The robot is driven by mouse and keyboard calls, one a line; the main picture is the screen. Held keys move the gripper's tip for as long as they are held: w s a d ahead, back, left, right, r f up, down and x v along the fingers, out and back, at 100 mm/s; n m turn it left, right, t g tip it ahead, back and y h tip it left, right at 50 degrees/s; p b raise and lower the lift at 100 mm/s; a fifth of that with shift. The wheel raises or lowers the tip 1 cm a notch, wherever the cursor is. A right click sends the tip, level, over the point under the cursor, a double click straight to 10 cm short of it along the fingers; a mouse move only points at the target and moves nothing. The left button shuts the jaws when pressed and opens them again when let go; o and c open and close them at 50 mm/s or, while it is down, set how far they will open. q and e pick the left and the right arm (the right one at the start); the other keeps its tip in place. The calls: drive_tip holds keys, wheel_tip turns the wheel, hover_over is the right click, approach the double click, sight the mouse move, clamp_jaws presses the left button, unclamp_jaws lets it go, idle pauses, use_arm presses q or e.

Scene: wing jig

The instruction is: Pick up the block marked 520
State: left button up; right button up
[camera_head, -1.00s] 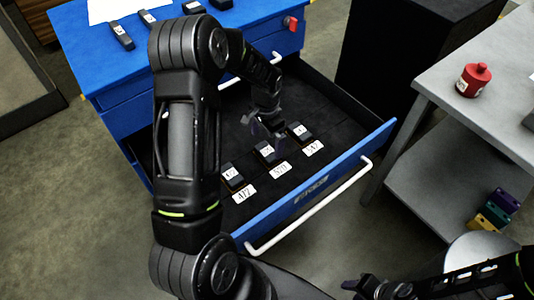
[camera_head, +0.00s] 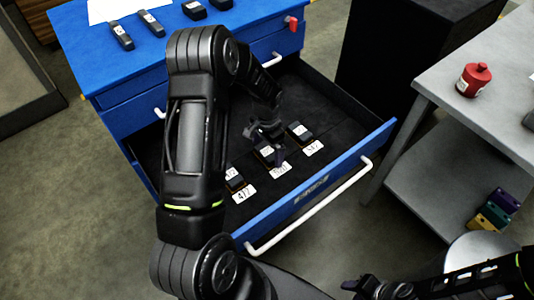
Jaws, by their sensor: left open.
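Three small dark blocks lie in a row in the open black-lined drawer, each by a white label. The middle block (camera_head: 265,153), by the label that looks like 520 (camera_head: 280,169), is partly hidden by my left gripper. The left block (camera_head: 234,180) is partly covered by my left arm; the right block (camera_head: 299,132) is clear. My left gripper (camera_head: 269,143) is open and empty, pointing down over the middle block; whether it touches the block I cannot tell. My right gripper (camera_head: 363,286) is low at the bottom right, away from the drawer, its jaws unclear.
The blue drawer front (camera_head: 315,187) with its white handle stands out from the blue cabinet (camera_head: 120,75). Several dark blocks and a white sheet lie on the cabinet top. A grey table (camera_head: 440,75) with a red canister (camera_head: 473,80) stands at the right.

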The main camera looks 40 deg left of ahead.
use_arm(q)
drive_tip(key=c, duration=2.1)
